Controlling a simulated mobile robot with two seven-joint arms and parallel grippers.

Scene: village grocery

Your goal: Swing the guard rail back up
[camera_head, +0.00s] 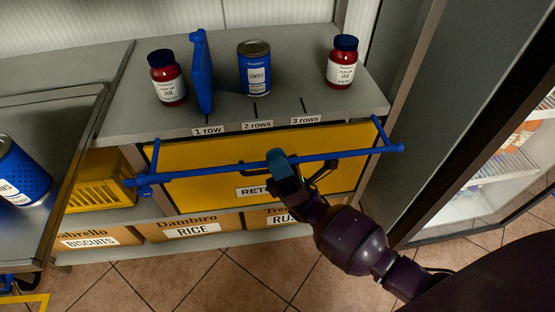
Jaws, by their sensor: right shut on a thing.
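The blue guard rail (222,171) hangs in front of the yellow panel below the shelf's front edge. Its side arms run from the bar up towards the shelf edge at left and right. My right gripper (279,163) is shut on the guard rail near the middle of the bar. My purple right arm comes up from the lower right and hides part of the yellow panel (215,190) and its label. My left gripper is not in view.
On the shelf (225,115) stand two red jam jars (168,84) (342,66), a blue can (254,70) and an upright blue divider (202,75). A yellow crate (95,182) and labelled boxes (190,228) sit lower. A glass-doored cabinet is at right.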

